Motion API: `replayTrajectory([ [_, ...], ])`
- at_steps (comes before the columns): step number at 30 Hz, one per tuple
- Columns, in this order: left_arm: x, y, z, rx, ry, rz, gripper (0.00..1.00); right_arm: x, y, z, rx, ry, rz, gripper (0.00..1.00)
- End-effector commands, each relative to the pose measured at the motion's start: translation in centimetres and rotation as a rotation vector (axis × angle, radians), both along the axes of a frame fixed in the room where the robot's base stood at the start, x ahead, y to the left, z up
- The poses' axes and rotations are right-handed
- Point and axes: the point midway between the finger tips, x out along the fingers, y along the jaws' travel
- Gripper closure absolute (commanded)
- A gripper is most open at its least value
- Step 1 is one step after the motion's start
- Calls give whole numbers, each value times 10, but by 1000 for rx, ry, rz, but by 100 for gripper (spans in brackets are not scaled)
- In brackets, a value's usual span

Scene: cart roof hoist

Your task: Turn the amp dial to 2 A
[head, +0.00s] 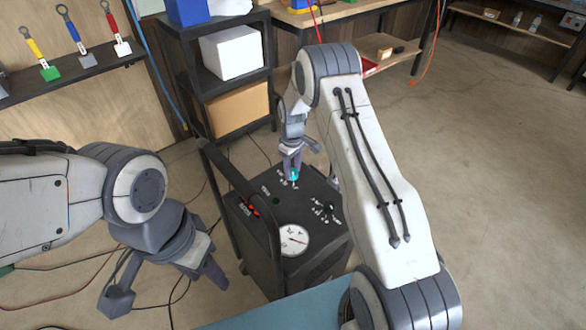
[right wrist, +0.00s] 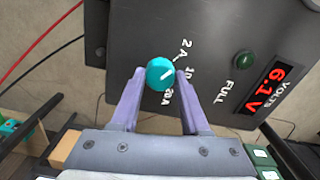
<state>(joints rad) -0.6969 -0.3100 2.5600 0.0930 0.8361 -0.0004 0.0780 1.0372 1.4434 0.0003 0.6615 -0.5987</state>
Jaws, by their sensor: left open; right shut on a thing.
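The teal amp dial (right wrist: 158,75) sits on the dark panel of a black machine (head: 315,245) and also shows in the head view (head: 294,175). Labels 2 A, 10 and 20A are beside it in the right wrist view. Its short white mark slants up and right, roughly between 2 A and 10; the exact setting is hard to tell. My right gripper (right wrist: 164,82) is shut on the dial, one finger on each side. In the head view, my right gripper (head: 291,168) reaches down to it. My left gripper (head: 168,285) is open and empty, left of the machine.
The machine has a round white gauge (head: 293,240), another black knob (head: 328,207) and a tall black handle (head: 245,185). A shelf (head: 215,85) with boxes stands behind. Cables lie on the floor at left.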

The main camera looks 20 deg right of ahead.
Motion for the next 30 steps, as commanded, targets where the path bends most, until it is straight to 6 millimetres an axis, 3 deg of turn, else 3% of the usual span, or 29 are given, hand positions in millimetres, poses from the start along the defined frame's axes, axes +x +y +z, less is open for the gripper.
replayTrajectory([
  [15,0,0,0,0,0,0,50,1,-1,1,-1,-2,20,100],
  [16,0,0,0,0,0,0,50,1,-1,1,-1,-2,20,43],
  [18,0,0,0,0,0,0,50,1,-1,1,-1,-2,19,25],
  [30,0,0,0,0,0,0,50,1,0,8,-1,-3,18,25],
])
